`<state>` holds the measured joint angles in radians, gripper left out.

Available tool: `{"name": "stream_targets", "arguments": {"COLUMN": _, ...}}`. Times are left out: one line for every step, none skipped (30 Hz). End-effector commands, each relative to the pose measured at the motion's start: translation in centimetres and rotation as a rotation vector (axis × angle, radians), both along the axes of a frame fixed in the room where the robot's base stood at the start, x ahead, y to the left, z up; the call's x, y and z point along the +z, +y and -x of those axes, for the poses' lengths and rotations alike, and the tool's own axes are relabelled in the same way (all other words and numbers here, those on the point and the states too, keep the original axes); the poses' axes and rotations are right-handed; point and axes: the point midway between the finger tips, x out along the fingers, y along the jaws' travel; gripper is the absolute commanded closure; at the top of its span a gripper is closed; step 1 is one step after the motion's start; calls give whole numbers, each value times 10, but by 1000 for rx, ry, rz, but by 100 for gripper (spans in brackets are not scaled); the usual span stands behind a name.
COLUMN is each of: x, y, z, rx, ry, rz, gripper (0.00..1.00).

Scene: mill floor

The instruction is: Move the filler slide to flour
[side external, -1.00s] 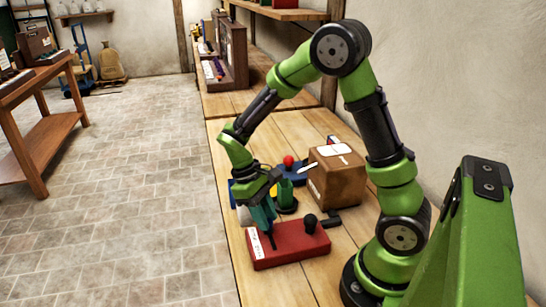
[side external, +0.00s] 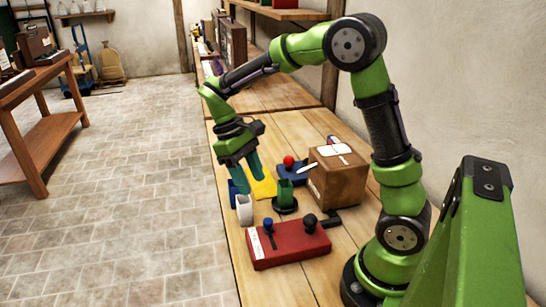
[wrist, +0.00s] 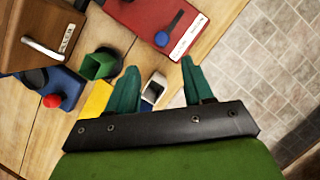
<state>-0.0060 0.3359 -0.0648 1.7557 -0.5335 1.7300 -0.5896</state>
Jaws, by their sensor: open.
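A red box (side external: 290,245) lies on the wooden bench, with a blue knob (side external: 268,226) near its left end and a black knob (side external: 311,221) near its right. A white label is on its left end; its print is too small to read. The blue knob on its stem also shows in the wrist view (wrist: 162,39). I cannot tell which part is the filler slide. My gripper (side external: 247,174) is open and empty, raised beyond the red box and apart from it. Its two teal fingers also show in the wrist view (wrist: 160,69).
A white cup (side external: 244,210), a green cup on a dark base (side external: 285,195) and a yellow sheet (side external: 263,186) lie near my gripper. A blue base with a red ball (side external: 289,160) and a brown box (side external: 337,183) stand right of them. The bench's left edge is close.

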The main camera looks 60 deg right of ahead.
Motion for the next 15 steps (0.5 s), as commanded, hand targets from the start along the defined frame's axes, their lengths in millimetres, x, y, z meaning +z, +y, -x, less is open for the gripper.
{"name": "stream_targets", "arguments": {"x": 12, "y": 0, "z": -6, "rx": -1, "ry": -6, "rz": 0, "gripper": 48}}
{"name": "stream_targets", "arguments": {"x": 18, "y": 0, "z": -8, "rx": -1, "ry": -5, "rz": 1, "gripper": 48}}
{"name": "stream_targets", "arguments": {"x": 25, "y": 0, "z": -11, "rx": -1, "ry": -4, "rz": 0, "gripper": 48}}
{"name": "stream_targets", "arguments": {"x": 30, "y": 0, "z": -13, "rx": -1, "ry": -5, "rz": 1, "gripper": 48}}
{"name": "stream_targets", "arguments": {"x": 35, "y": 0, "z": -15, "rx": -1, "ry": -5, "rz": 1, "gripper": 48}}
{"name": "stream_targets", "arguments": {"x": 40, "y": 0, "z": -17, "rx": 0, "ry": -3, "rz": 0, "gripper": 48}}
{"name": "stream_targets", "arguments": {"x": 44, "y": -1, "z": -19, "rx": -1, "ry": -3, "rz": 1, "gripper": 48}}
{"name": "stream_targets", "arguments": {"x": 47, "y": -1, "z": -20, "rx": -1, "ry": -2, "rz": 1, "gripper": 48}}
{"name": "stream_targets", "arguments": {"x": 51, "y": -1, "z": -22, "rx": 0, "ry": -2, "rz": 1, "gripper": 48}}
{"name": "stream_targets", "arguments": {"x": 53, "y": -1, "z": -23, "rx": -1, "ry": -1, "rz": 1, "gripper": 48}}
{"name": "stream_targets", "arguments": {"x": 55, "y": -1, "z": -23, "rx": -1, "ry": -1, "rz": 1, "gripper": 48}}
{"name": "stream_targets", "arguments": {"x": 57, "y": 0, "z": -24, "rx": -1, "ry": -1, "rz": 1, "gripper": 48}}
{"name": "stream_targets", "arguments": {"x": 58, "y": 0, "z": -24, "rx": 0, "ry": -1, "rz": 0, "gripper": 48}}
{"name": "stream_targets", "arguments": {"x": 59, "y": 0, "z": -24, "rx": 0, "ry": -1, "rz": 0, "gripper": 48}}
{"name": "stream_targets", "arguments": {"x": 60, "y": 0, "z": -25, "rx": 0, "ry": 0, "rz": -1, "gripper": 48}}
